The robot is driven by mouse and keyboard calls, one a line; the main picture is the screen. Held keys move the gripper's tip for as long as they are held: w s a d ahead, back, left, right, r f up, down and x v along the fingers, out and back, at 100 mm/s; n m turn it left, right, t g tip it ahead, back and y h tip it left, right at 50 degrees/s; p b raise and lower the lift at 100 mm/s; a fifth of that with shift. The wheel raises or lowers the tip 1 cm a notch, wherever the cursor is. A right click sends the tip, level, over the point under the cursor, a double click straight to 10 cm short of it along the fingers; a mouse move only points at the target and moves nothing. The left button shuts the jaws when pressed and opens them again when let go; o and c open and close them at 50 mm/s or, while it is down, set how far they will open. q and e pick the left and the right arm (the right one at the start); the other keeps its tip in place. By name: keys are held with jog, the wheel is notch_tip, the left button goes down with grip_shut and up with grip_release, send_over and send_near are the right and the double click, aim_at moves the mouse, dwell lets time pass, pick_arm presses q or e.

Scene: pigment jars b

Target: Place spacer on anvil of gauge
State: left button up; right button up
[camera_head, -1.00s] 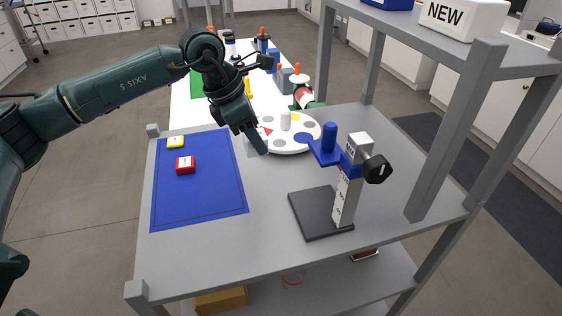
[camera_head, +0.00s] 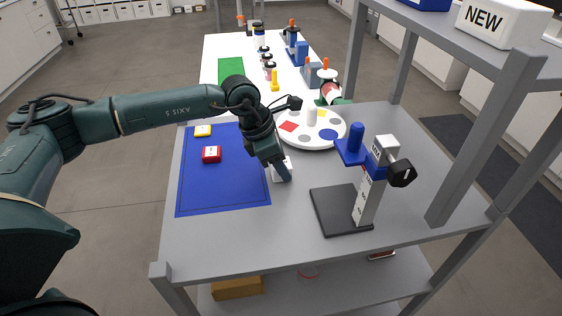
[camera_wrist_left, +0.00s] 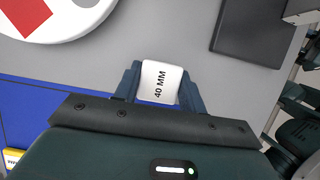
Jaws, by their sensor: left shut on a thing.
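My left gripper (camera_head: 281,172) is shut on a white spacer (camera_wrist_left: 160,82) marked "40 MM". In the left wrist view the spacer sits between the two dark fingers (camera_wrist_left: 160,90). In the head view the fingers largely hide it. The gripper is over the right edge of the blue mat, left of the gauge. The gauge has a flat dark base plate (camera_head: 334,212), a white upright column (camera_head: 367,200) and a blue arm (camera_head: 349,153) with a black knob (camera_head: 401,173). The dark plate also shows in the left wrist view (camera_wrist_left: 250,30). I cannot tell which part is the anvil. My right gripper is not in view.
Red (camera_head: 211,154) and yellow (camera_head: 202,130) blocks lie on the blue mat (camera_head: 222,190). A round white palette (camera_head: 300,143) with coloured patches lies behind the gauge. A grey shelf post (camera_head: 480,140) stands at the right. Grey tabletop between mat and base is clear.

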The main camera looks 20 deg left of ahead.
pick_arm(q)
jog(key=o, duration=1.1)
